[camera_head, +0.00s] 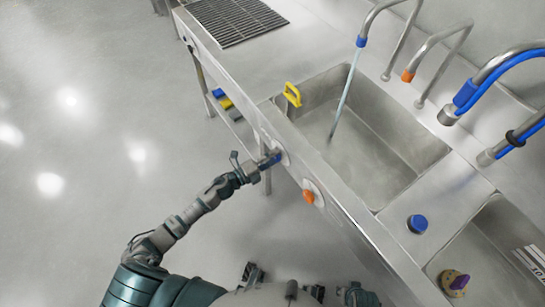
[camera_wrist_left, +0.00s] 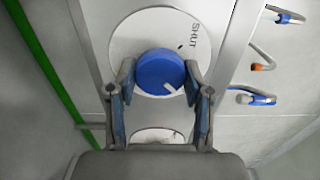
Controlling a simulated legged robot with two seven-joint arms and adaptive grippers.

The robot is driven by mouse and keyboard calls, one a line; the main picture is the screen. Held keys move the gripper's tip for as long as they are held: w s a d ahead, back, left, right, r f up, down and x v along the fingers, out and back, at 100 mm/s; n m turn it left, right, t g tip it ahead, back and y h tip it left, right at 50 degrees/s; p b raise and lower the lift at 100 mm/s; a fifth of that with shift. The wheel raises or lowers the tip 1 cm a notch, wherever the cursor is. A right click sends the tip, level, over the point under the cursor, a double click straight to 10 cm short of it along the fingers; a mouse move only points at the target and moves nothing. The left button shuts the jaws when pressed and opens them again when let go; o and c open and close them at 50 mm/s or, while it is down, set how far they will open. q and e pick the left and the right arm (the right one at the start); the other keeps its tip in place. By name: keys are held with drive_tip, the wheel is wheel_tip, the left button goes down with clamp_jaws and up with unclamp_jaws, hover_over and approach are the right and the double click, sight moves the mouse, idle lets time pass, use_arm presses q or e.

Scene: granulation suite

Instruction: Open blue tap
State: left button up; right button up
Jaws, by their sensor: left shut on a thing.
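The blue tap is a round blue knob (camera_wrist_left: 160,70) with a white mark pointing to the lower right. It sits on a round white plate (camera_wrist_left: 128,38) lettered "SHUT". In the head view the blue knob (camera_head: 275,157) is on the sink counter's front face, partly hidden by my left gripper (camera_head: 262,162). In the wrist view the left gripper (camera_wrist_left: 160,88) is shut on the knob, one finger on each side. A pale blue stream (camera_head: 345,95) runs from the blue-tipped spout (camera_head: 361,41) into the sink.
An orange knob (camera_head: 309,196) is close by on the same front face. The sink basin (camera_head: 400,148) is behind, with a yellow handle (camera_head: 292,94) on its rim. An orange-tipped spout (camera_head: 408,75) stands beyond. The floor at left is clear.

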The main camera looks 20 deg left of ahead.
use_arm(q)
drive_tip(key=shift+s+d+f, duration=0.1)
drive_tip(key=shift+s+f, duration=0.05)
drive_tip(key=shift+f, duration=0.1)
drive_tip(key=o, duration=1.1)
drive_tip(key=shift+o, duration=0.3)
drive_tip(key=shift+r, duration=0.1)
drive_tip(key=v, duration=1.1)
drive_tip(key=shift+s+a, duration=0.25)
drive_tip(key=shift+a, duration=0.05)
